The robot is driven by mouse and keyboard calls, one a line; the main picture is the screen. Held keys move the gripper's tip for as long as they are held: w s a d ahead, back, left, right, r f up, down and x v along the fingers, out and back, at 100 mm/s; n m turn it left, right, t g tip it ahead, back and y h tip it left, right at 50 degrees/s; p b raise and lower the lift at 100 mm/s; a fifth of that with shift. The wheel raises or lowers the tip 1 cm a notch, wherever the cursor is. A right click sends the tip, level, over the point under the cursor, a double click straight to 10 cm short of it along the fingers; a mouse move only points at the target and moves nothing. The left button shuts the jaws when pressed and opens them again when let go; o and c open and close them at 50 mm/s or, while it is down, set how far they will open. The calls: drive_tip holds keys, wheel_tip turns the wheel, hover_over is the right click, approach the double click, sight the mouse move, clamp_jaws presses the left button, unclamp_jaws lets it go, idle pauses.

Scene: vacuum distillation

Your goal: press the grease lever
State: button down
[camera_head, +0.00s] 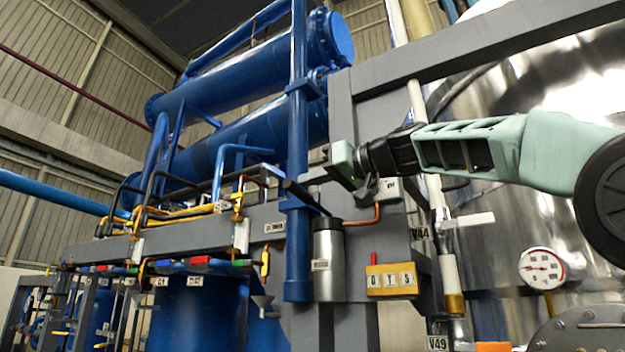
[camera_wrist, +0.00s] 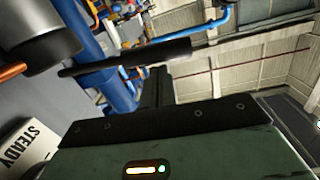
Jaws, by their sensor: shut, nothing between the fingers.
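The grease lever is a straight black bar (camera_head: 306,197) rising to the upper left from the dark cap of a silver cylinder (camera_head: 327,262) in the head view. In the wrist view the lever (camera_wrist: 120,60) crosses the upper middle, with the silver cylinder (camera_wrist: 45,35) at upper left. My gripper (camera_head: 312,176) is shut and empty, pointing left just above the lever in the head view. In the wrist view the dark fingers (camera_wrist: 157,88) reach up to the lever's outer half. I cannot tell whether they touch it.
A blue vertical pipe (camera_head: 298,130) stands close behind the lever. A grey beam (camera_head: 340,110) rises beside my gripper. A white box marked STEADY (camera_wrist: 25,148) is at lower left in the wrist view. A yellow number counter (camera_head: 390,281) and a gauge (camera_head: 542,267) are lower right.

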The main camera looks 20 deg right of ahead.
drive_tip(key=shift+s+a+f+n+b, duration=0.1)
drive_tip(key=shift+f+n+b, duration=0.55)
drive_tip(key=shift+f+b, duration=0.7)
drive_tip(key=shift+a+f+n+b, duration=0.1)
drive_tip(key=shift+f+n+b, duration=0.7)
drive_tip(key=shift+b, duration=0.9)
drive_tip(key=shift+d+f+n+b, duration=0.1)
drive_tip(key=shift+f+n+b, duration=0.45)
drive_tip(key=shift+f+b, duration=1.2)
drive_tip(key=r+p, duration=0.1)
drive_tip(key=s+r+p, duration=0.1)
drive_tip(key=r, duration=0.1)
drive_tip(key=r+p, duration=0.1)
drive_tip(key=r, duration=0.1)
drive_tip(key=shift+s+a+p, duration=0.2)
drive_tip(key=shift+a+p, duration=0.2)
drive_tip(key=b, duration=0.4)
approach(298, 190)
drive_tip(key=shift+s+d+f, duration=0.2)
drive_tip(key=shift+s+d, duration=0.2)
drive_tip(key=shift+s, duration=0.2)
drive_tip(key=shift+s+d+f, duration=0.2)
drive_tip(key=shift+s+d, duration=0.2)
drive_tip(key=shift+s, duration=0.2)
drive_tip(key=shift+d, duration=0.1)
